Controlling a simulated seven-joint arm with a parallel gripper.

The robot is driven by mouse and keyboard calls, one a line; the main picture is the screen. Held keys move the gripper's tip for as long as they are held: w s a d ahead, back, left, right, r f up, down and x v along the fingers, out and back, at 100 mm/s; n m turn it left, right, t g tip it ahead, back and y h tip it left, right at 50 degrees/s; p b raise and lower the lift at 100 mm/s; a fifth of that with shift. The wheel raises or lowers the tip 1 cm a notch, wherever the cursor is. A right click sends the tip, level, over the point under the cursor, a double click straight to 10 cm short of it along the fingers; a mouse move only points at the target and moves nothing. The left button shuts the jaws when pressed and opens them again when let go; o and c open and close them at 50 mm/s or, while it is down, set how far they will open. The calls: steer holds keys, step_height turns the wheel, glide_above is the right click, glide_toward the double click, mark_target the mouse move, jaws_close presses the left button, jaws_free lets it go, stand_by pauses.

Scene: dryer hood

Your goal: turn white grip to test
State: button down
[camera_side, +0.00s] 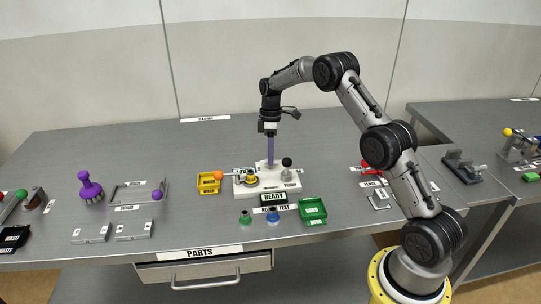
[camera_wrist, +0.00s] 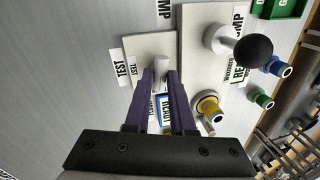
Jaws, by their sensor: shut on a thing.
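My gripper (camera_side: 270,162) points straight down over the white fixture (camera_side: 268,186) in the middle of the bench. In the wrist view my gripper (camera_wrist: 161,76) has its two purple fingers shut on the white grip (camera_wrist: 161,66), which shows between the fingertips. The grip's lower part and its exact turn angle are hidden by the fingers. A TEST label (camera_wrist: 121,68) lies to the left of the grip in the wrist view. A blue-and-white label (camera_wrist: 164,115) shows partly between the fingers.
A black ball knob (camera_side: 287,161) stands on the fixture's right, close to my gripper. A yellow ringed part (camera_side: 251,178) and an orange ball (camera_side: 218,175) are at its left. A green tray (camera_side: 313,211) and blue part (camera_side: 272,218) are in front. The bench behind is clear.

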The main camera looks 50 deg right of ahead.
mark_target(280, 167)
steer(key=m, duration=0.4)
steer(key=shift+d+r+m+t, duration=0.1)
steer(key=shift+m+t, duration=0.2)
steer(key=shift+t, duration=0.1)
steer(key=m, duration=0.3)
steer(key=shift+s+m+t, duration=0.15)
steer(key=shift+m+t, duration=0.15)
steer(key=m, duration=0.4)
steer(key=shift+t, duration=0.4)
steer(key=shift+s+m+t, duration=0.1)
steer(key=shift+m+t, duration=0.2)
steer(key=shift+m, duration=1.5)
steer(key=c, duration=0.8)
jaws_free()
steer(key=shift+o, duration=0.2)
steer(key=v, duration=1.3)
steer(key=shift+r, duration=0.4)
